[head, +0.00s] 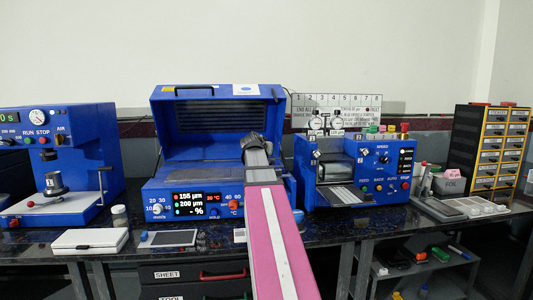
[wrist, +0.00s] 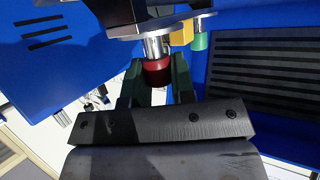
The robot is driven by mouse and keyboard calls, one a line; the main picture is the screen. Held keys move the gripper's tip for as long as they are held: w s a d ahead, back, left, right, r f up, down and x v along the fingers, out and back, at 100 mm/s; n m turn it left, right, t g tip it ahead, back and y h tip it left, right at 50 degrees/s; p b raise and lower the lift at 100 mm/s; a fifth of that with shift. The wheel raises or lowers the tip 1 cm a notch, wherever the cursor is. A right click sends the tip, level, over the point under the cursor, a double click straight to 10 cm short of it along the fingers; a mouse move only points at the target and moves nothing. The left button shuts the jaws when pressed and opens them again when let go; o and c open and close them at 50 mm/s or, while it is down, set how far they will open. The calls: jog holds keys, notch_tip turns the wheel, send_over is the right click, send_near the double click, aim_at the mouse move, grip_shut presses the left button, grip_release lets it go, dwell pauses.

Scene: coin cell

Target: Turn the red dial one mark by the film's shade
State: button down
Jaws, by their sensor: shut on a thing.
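The red dial (wrist: 155,72) is a short red cylinder on a silver stem in the wrist view. My gripper (wrist: 157,85) has its dark green fingers on either side of the dial, shut on it. A matching green dial (wrist: 200,40) stands to its right, apart from the fingers. In the head view my gripper (head: 255,143) is in front of the open blue machine (head: 165,125), and my arm hides the dials. The machine's display (head: 202,204) reads 155 µm beside a red dot, 200 µm beside a green dot, and "- %". I cannot make out the film or its shade.
A blue press (head: 55,165) stands at left. A white case (head: 90,241) and a grey tablet (head: 168,238) lie along the bench's front edge.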

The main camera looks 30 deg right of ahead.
jog(key=shift+n+t+y, duration=0.3)
jog(key=c, duration=1)
grip_release()
jog(key=shift+o, duration=0.2)
jog(key=v, duration=1)
jog(key=shift+s+a+r, duration=0.15)
jog(key=shift+s+a, duration=0.1)
